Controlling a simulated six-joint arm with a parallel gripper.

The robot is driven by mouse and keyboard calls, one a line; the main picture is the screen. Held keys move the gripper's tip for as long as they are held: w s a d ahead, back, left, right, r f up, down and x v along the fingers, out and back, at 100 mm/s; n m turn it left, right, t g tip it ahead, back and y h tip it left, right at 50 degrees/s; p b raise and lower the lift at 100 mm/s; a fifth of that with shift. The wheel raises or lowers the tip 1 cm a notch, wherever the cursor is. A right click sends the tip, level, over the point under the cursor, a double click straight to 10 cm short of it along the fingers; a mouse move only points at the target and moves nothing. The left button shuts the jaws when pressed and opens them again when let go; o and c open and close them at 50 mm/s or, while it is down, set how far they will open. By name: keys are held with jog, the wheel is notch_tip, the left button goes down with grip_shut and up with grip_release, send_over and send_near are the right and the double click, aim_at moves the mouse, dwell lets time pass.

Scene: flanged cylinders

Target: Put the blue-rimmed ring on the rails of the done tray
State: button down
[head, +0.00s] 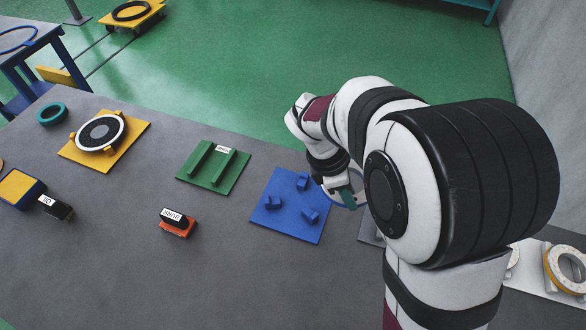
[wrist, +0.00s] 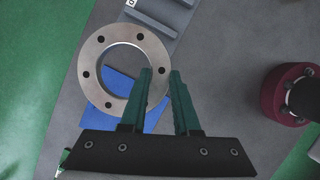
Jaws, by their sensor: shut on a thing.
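My gripper (wrist: 160,75) has green fingers and is shut on the wall of a grey metal ring (wrist: 92,80), one finger inside the bore and one outside. The ring has a flange with several dark bolt holes; no blue rim shows on this face. In the head view the gripper (head: 346,194) is beside the blue plate, and the ring is mostly hidden by my arm. A green tray with two rails (head: 213,187) lies left of the blue plate; its label is too small to read. A grey railed piece (wrist: 166,20) with a partly cut-off label lies beyond the ring in the wrist view.
The blue plate (head: 268,222) with three posts lies below the ring. A yellow plate (head: 78,157) bears a dark-centred ring. An orange labelled block (head: 178,229) stands at the front middle. Rings on a white stand (head: 566,298) are at far right. Grey table between is clear.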

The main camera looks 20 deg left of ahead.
jog(key=w+a+m+g, duration=0.1)
jog(key=a+m, duration=0.1)
jog(key=m, duration=0.1)
jog(key=w+a+m+g, duration=0.1)
jog(key=a+m, duration=0.1)
jog(key=m, duration=0.2)
jog(key=w+a+m+g, duration=0.1)
jog(key=a+m+g, duration=0.1)
jog(key=m, duration=0.1)
jog(key=shift+w+f+m, duration=0.3)
jog(key=shift+w+f, duration=0.1)
jog(key=w+a+m+t+y, duration=0.1)
jog(key=w+a+m+y, duration=0.2)
jog(key=a+m, duration=0.55)
jog(key=w+a+r+m+t+y, duration=0.1)
jog(key=w+a+m+y, duration=0.25)
jog(key=m, duration=1.05)
jog(key=w+a+m+t+y, duration=0.25)
jog(key=a+m, duration=0.45)
jog(key=m, duration=0.5)
jog(key=shift+g+h, duration=0.3)
jog(key=shift+g, duration=0.05)
jog(key=shift+s+a+f, duration=0.4)
jog(key=shift+a+f, duration=1.4)
jog(key=shift+s+a+f, duration=0.35)
jog(key=shift+a+f, duration=1.45)
jog(key=shift+a, duration=0.05)
jog(key=shift+s+a+f, duration=0.4)
jog(key=shift+a+f, duration=1.4)
